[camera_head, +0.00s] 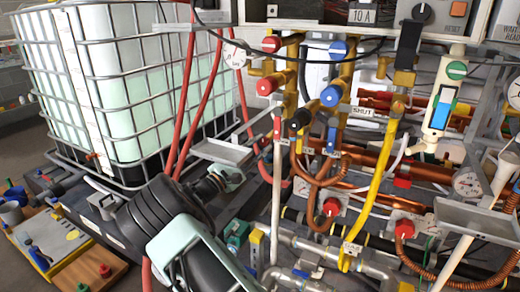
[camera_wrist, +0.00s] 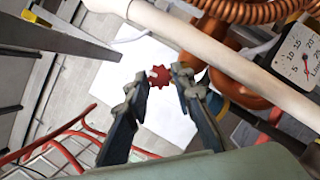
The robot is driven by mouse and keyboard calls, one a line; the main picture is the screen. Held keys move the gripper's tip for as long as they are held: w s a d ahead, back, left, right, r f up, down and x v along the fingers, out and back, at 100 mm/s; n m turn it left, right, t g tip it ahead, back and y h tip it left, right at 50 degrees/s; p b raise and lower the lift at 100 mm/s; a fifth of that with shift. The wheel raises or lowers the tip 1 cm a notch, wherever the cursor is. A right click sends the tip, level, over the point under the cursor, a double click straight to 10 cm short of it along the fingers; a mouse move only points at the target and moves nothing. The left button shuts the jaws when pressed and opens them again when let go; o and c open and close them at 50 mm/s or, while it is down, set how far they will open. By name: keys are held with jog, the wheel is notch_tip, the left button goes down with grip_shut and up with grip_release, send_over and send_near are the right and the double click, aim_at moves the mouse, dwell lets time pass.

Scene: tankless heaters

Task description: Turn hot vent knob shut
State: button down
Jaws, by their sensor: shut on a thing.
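A small red toothed knob (camera_wrist: 160,75) shows in the wrist view, between the two dark fingertips of my gripper (camera_wrist: 161,78). The fingers are shut on it, one on its left and one on its right. A pale sheet or panel lies behind it. No label on this knob is readable, so I cannot tell by name that it is the hot vent knob. In the head view my gripper (camera_head: 228,178) is at the left side of the pipework, beside the caged tank. Its fingertips and the held knob cannot be made out there.
The caged white tank (camera_head: 125,85) stands at left. A yellow lever (camera_head: 378,185) hangs beside a "SHUT" tag (camera_head: 365,112). Other red knobs (camera_head: 267,87) and blue knobs (camera_head: 331,95) crowd the pipes. A pale pipe (camera_wrist: 225,55) and a gauge (camera_wrist: 302,55) lie close right of my fingers.

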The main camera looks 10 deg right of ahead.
jog(key=shift+m, duration=0.4)
jog(key=shift+a, duration=0.1)
jog(key=c, duration=1.9)
grip_release()
jog(key=shift+c, duration=0.2)
jog(key=v, duration=1.2)
jog(key=shift+a, duration=0.1)
